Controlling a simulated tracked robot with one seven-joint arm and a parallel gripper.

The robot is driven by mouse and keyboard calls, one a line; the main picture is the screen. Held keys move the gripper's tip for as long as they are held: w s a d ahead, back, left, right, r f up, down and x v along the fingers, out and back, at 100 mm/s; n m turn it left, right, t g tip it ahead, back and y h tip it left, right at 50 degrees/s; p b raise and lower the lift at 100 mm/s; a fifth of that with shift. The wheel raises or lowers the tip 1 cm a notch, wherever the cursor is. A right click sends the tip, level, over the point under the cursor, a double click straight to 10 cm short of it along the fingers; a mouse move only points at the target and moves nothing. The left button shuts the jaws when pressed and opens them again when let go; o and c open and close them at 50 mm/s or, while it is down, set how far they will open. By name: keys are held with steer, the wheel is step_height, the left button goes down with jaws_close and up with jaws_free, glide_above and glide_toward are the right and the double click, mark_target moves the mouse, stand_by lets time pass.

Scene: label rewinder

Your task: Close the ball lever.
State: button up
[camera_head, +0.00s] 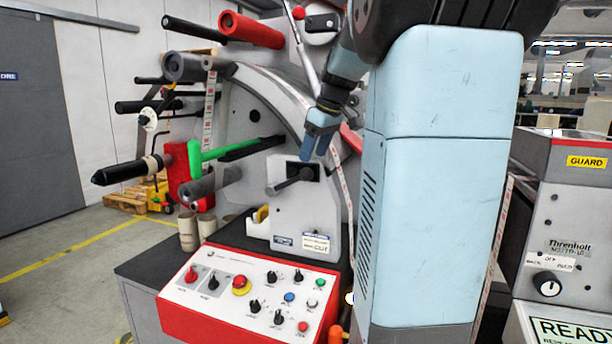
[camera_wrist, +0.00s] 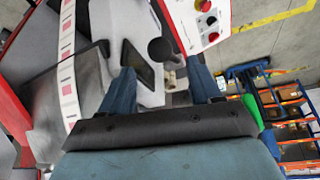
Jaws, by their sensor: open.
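The ball lever (camera_head: 288,184) is a dark rod with a rounded end. It sticks out to the left from a dark slot plate on the light grey housing (camera_head: 305,215) in the head view. In the wrist view its black ball (camera_wrist: 160,49) shows just beyond and between my fingertips, beside the dark slot plate (camera_wrist: 137,64). My gripper (camera_head: 314,152) is blue, points down and is just above the lever's root in the head view. In the wrist view my gripper (camera_wrist: 161,75) has its two fingers wide apart with nothing held. Contact with the lever cannot be told.
A control panel (camera_head: 245,295) with knobs and buttons lies below the lever. A label web (camera_head: 343,185) runs close to the right of the housing. Rollers and a green bar (camera_head: 225,150) stick out left. A red-ball lever (camera_head: 298,13) stands above. A guard machine (camera_head: 565,220) is right.

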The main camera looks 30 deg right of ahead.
mark_target(306, 174)
steer(key=x, duration=0.8)
jaws_close()
stand_by(0.5)
